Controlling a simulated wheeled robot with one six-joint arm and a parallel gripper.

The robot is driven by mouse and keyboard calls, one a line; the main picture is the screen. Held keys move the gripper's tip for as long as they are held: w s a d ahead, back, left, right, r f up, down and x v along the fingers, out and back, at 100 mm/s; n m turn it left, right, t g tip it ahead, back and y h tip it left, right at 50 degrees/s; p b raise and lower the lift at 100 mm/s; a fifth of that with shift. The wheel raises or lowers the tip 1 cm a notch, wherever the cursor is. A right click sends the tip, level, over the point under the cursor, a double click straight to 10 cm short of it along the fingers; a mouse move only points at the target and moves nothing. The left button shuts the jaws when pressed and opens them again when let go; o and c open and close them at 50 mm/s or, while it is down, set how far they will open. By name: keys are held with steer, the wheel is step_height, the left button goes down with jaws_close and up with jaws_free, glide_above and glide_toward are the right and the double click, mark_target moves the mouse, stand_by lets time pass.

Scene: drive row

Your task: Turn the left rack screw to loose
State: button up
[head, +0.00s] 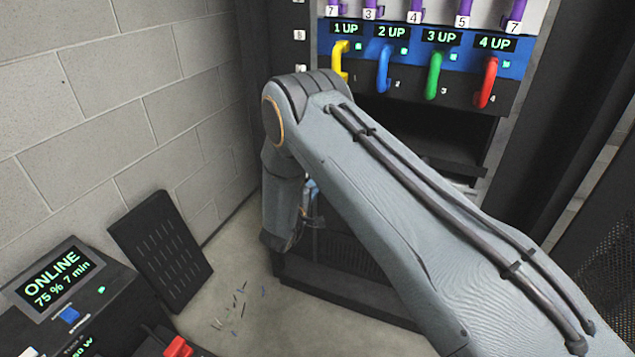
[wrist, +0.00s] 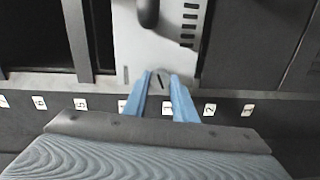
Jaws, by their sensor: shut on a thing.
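A rack screw (wrist: 161,81) with a dark slot sits on a light grey metal plate (wrist: 145,55) in the wrist view. The slot runs nearly up and down in the picture, with a slight tilt. My gripper (wrist: 162,78) has its two blue fingers on either side of the screw head and is shut on it. The fingers hide the screw's sides. In the head view my arm covers the screw; whether it is the left one, I cannot tell.
A strip with number labels (wrist: 82,103) runs below the plate, and a dark handle (wrist: 149,12) sticks out above. Yellow, blue, green and red handles (head: 489,82) line the drive row. A dark panel (head: 160,250) leans on the block wall (head: 140,100). Small scraps lie on the floor.

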steer(key=shift+n, duration=0.7)
steer(key=o, duration=1)
steer(key=shift+o, duration=0.2)
steer(key=v, duration=0.8)
steer(key=shift+p, duration=0.45)
steer(key=shift+w, duration=0.1)
